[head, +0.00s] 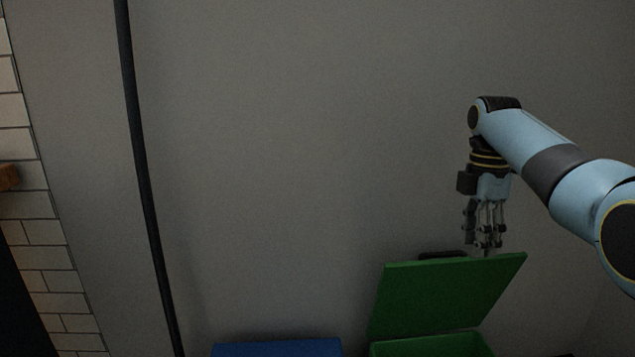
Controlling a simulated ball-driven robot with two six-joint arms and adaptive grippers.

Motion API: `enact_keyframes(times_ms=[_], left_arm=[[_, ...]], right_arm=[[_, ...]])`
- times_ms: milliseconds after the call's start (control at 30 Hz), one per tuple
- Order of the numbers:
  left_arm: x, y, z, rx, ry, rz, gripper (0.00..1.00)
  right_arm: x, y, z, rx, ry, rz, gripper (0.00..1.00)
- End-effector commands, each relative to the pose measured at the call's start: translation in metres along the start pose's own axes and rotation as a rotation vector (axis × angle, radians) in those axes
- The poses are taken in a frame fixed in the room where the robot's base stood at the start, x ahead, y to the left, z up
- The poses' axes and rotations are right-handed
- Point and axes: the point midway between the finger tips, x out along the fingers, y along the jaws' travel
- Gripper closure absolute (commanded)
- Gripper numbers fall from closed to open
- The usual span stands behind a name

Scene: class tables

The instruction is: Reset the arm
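My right gripper (484,246) hangs down from my light-blue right arm (535,145) on the right of the head view. Its fingers point down at the upper edge of the raised green lid (440,295). The fingertips are small and dark there, so I cannot tell whether they touch the lid or whether they are open or shut. No held object shows. My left arm and gripper are not in view.
The green bin (430,347) stands under its open, tilted lid, at the bottom edge. A blue lid or bin top (277,348) is left of it. A black pole (146,190) and white brick wall (35,200) are at left. The grey wall fills the middle.

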Motion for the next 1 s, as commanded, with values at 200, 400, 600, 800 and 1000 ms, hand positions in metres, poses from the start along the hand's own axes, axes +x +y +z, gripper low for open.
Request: enact_keyframes(times_ms=[200,400,600,800,1000], left_arm=[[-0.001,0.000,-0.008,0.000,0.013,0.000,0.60],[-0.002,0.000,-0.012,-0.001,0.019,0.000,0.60],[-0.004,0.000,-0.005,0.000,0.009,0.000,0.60],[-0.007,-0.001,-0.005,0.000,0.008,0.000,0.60],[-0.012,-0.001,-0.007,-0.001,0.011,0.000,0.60]], right_arm=[[0.026,-0.015,-0.001,0.000,0.004,-0.045,0.63],[0.060,-0.037,-0.003,0.000,0.009,-0.106,0.63],[0.112,-0.077,-0.007,-0.001,0.017,-0.204,0.63],[0.188,-0.143,-0.011,0.006,0.023,-0.333,0.63],[0.300,-0.257,-0.018,0.112,-0.005,-0.448,0.63]])
